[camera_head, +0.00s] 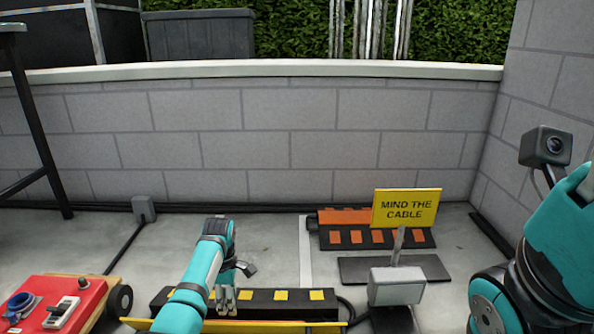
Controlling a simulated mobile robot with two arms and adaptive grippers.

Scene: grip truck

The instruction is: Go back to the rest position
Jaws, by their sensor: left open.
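My left gripper (236,287) hangs from the teal left arm at the lower middle. It is open, with its fingers over or in front of a black cable ramp with yellow patches (265,303). I see nothing held in it, and I cannot tell whether it touches the ramp. My teal and black right arm shows at the right edge, but its gripper fingers are not in view.
A red box with controls (90,293) stands at the lower left. A yellow "MIND THE CABLE" sign (406,207) stands by an orange and black ramp (345,239). A block wall (265,130) closes the back. Some floor (268,240) between is clear.

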